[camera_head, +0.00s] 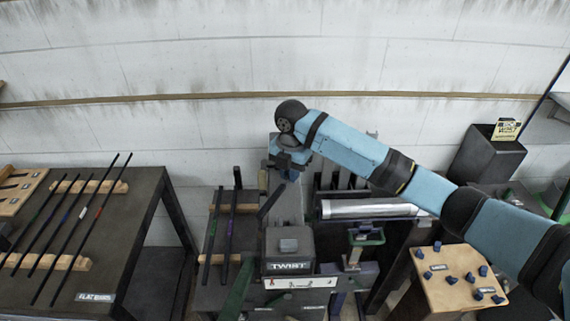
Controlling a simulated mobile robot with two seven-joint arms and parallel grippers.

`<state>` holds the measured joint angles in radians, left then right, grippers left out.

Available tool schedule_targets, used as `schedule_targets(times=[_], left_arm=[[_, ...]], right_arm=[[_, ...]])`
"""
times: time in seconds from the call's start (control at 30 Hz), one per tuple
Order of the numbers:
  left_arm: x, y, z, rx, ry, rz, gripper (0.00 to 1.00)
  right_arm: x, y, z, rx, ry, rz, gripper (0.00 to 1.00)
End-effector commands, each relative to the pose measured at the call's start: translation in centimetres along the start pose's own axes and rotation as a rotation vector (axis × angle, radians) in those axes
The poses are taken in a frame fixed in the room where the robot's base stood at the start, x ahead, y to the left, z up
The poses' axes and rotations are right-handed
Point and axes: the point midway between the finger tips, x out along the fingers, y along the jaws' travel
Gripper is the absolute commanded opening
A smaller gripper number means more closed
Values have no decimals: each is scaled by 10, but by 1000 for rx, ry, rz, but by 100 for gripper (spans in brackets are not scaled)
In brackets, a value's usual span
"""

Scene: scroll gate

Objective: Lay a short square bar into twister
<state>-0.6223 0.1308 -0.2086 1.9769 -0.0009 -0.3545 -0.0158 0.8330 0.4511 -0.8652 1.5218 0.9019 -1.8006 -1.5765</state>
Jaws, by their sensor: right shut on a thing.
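The twister (289,267), a grey machine with a "TWIST" label, stands at the lower middle. My right gripper (287,172) is above the back of the twister, with its fingers pointing down. It is shut on a short dark bar (271,202), which slants down to the left beside the twister's upright grey part. My wrist and the small scale hide much of the grip, and I cannot tell whether the bar touches the twister. My left gripper is not in view.
A dark table (135,215) at the left bears long thin bars on wooden rests. A wooden block with blue pegs (461,277) is at the lower right. A metal cylinder (365,208) lies right of the twister.

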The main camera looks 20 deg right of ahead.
Motion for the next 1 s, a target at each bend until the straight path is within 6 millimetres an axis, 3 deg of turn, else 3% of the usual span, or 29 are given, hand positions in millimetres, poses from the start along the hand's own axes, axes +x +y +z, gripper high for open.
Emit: schedule_targets(times=[0.2,0.33,0.67,1.0], left_arm=[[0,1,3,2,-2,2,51],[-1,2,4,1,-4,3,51],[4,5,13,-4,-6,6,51],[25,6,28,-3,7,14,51]], right_arm=[[-2,20,16,-376,-13,-1,0],[-3,26,20,-492,-16,-1,0],[8,27,21,-535,-17,-2,0],[36,27,22,-534,-18,-2,0]])
